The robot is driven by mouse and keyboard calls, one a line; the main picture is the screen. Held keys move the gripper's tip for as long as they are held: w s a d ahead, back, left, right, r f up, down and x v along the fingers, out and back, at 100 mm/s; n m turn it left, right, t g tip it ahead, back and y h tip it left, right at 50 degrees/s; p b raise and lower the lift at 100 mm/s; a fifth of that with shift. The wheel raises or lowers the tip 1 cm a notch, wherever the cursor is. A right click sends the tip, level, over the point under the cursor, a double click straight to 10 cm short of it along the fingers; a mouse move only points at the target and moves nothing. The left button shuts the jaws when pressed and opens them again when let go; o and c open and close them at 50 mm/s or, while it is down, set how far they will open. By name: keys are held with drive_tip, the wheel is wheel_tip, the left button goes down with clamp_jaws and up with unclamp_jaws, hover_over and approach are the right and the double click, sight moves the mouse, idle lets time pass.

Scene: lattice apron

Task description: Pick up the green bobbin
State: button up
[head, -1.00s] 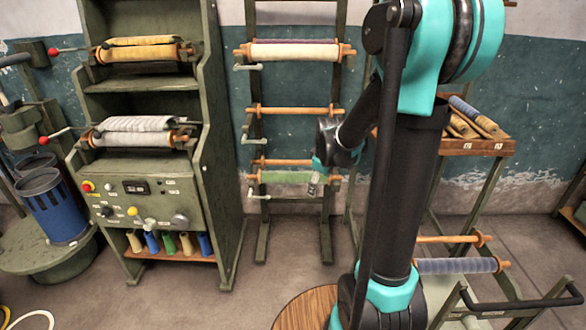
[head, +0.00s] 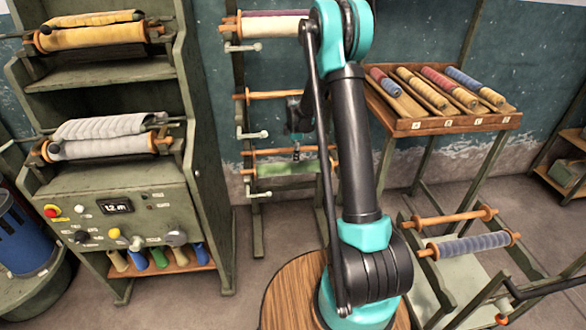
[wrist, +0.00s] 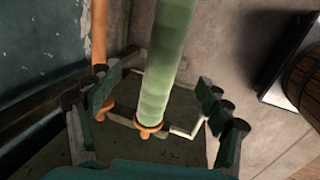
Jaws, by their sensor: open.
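The green bobbin (head: 290,168) is a long pale green roll with orange ends. It lies level across the lower part of the tall rack in the head view, its right end hidden by my arm. In the wrist view the green bobbin (wrist: 168,60) runs lengthwise between my spread fingers, its orange end near the bottom. My gripper (wrist: 155,95) is open, with one finger on each side of the roll and visible gaps beside it. In the head view my gripper (head: 297,152) is small and dark, at or just above the roll. Contact cannot be told.
A bare orange rod (head: 275,95) and a cream roll (head: 275,27) sit higher on the rack. A green cabinet (head: 215,150) stands left, with small spools on its bottom shelf. A slanted tray (head: 440,123) of rolls stands right. A low cart holds a blue-grey roll (head: 472,245).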

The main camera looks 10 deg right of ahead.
sight(294, 167)
drive_tip(key=x, duration=0.6)
drive_tip(key=shift+f, duration=0.25)
drive_tip(key=shift+s+x, duration=0.2)
drive_tip(key=shift+x, duration=1.25)
drive_tip(key=shift+s+x, duration=0.15)
drive_tip(key=shift+x, duration=1.25)
drive_tip(key=shift+d+f, duration=0.1)
drive_tip(key=c, duration=1.7)
